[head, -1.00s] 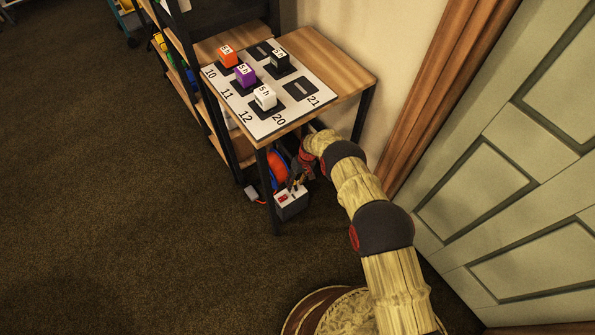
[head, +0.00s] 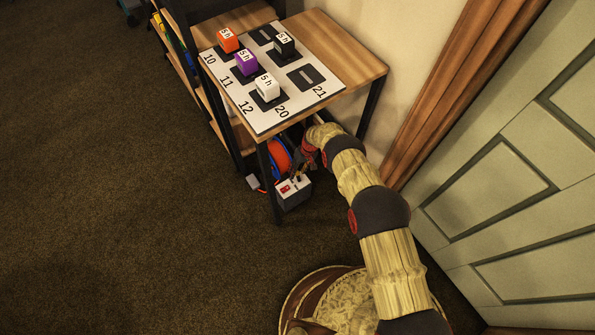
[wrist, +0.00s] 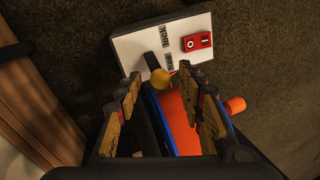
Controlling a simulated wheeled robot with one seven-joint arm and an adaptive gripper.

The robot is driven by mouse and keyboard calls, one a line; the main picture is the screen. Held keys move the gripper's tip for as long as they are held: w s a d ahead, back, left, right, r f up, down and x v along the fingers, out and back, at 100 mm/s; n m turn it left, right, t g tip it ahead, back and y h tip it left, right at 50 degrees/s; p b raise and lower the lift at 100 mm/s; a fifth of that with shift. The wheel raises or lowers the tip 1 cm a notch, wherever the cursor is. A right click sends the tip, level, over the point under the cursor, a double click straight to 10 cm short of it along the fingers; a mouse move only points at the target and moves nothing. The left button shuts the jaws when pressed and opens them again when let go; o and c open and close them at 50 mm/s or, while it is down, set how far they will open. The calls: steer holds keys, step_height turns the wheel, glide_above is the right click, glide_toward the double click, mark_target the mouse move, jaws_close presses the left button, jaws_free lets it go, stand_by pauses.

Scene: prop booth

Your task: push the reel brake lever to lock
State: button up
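The reel brake lever (wrist: 152,62) is a short black stem with a yellow ball knob, on a pale panel (wrist: 130,47) in the wrist view. The knob is by the printed word "free"; "lock" is printed further up the panel. My gripper (wrist: 161,74) is open, with its fingertips on either side of the knob and a gap between them. I cannot tell whether either finger touches the knob. The orange reel (wrist: 182,122) lies below the panel, partly hidden by the right finger. In the head view, my gripper (head: 303,160) is beside the reel (head: 279,158), above the pale box (head: 295,193).
A red switch (wrist: 197,42) sits on the panel right of the labels. A small wooden table (head: 345,58) stands over the reel, with a dark front leg (head: 270,185) close by. Coloured blocks stand on its white board (head: 250,108). A green door (head: 500,190) is at right. Floor at left is clear.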

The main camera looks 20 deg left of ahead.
steer(key=shift+c, duration=1.3)
steer(key=c, duration=0.7)
jaws_close()
